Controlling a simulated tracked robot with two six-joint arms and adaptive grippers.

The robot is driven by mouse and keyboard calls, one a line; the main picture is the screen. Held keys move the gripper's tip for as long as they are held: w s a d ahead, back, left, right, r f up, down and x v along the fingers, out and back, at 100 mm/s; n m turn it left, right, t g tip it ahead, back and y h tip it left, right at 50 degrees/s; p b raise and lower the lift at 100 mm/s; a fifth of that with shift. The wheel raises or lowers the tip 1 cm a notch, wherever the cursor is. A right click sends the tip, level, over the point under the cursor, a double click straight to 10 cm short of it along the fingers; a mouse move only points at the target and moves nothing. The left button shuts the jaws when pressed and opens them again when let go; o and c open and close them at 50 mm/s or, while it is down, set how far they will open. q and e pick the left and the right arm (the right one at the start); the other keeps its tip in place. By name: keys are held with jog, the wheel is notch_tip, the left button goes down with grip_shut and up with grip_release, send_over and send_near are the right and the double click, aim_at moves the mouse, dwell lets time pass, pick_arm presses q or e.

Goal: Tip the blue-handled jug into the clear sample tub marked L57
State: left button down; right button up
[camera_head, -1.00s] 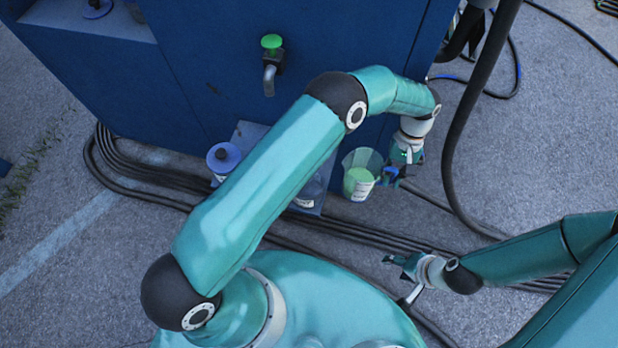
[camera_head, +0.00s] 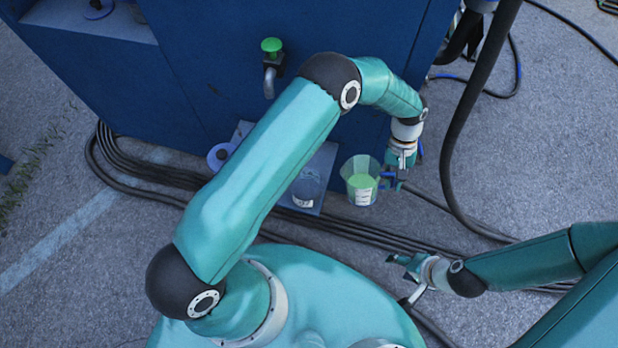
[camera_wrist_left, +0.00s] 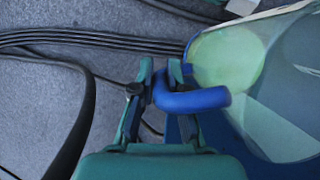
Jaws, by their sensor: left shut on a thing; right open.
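The jug (camera_head: 362,186) is clear with a white label, holds green liquid, and has a blue handle (camera_wrist_left: 195,99). My left gripper (camera_head: 392,179) is shut on that handle, at the jug's right side in the head view. In the left wrist view the gripper's fingers (camera_wrist_left: 160,82) pinch the handle's end. A clear tub (camera_head: 306,185) with a white label stands left of the jug, close beside my left arm; its marking is too small to read. The jug is apart from this tub. My right gripper (camera_head: 399,262) is open and empty, low over the ground.
The tub stands on a flat grey-blue plate (camera_head: 325,160) at the foot of a blue cabinet (camera_head: 200,80). A blue-rimmed round container (camera_head: 219,155) is partly behind my left arm. A tap (camera_head: 270,72) projects above. Black cables (camera_head: 130,165) and a thick hose (camera_head: 455,150) surround the area.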

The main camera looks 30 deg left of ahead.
aim_at(380, 174)
pick_arm(q)
jog(key=shift+s+a+r+t+h+p, duration=0.2)
jog(key=shift+r+h+p, duration=0.15)
jog(key=shift+r+p, duration=0.15)
jog(key=shift+s+a+r+t+h+p, duration=0.1)
jog(key=shift+a+r+h+p, duration=0.05)
jog(key=shift+r+h+p, duration=0.25)
jog(key=shift+a+r+h, duration=0.2)
jog(key=shift+r+h, duration=0.15)
jog(key=shift+r, duration=0.05)
jog(key=shift+s+a+r+m+t+h, duration=0.1)
jog(key=shift+s+a+m+t+h, duration=0.2)
jog(key=shift+a+t+h, duration=0.1)
jog(key=a+r+h+b, duration=0.1)
jog(key=b, duration=0.2)
jog(key=s+a+r+t+h+b, duration=0.1)
jog(key=b, duration=0.3)
jog(key=a+r+m+h+b, duration=0.1)
jog(key=b, duration=0.2)
jog(key=shift+s+t+h+b, duration=0.3)
jog(key=shift+t+b, duration=0.05)
jog(key=shift+t, duration=0.05)
jog(key=shift+a+r, duration=0.1)
jog(key=shift+r, duration=0.45)
jog(key=shift+s+a+r+t+h+b, duration=0.15)
jog(key=shift+r+h+b, duration=0.2)
jog(key=shift+b, duration=0.3)
jog(key=shift+s+a+r+t+h+b, duration=0.15)
jog(key=shift+r+h+b, duration=0.2)
jog(key=shift+b, duration=0.25)
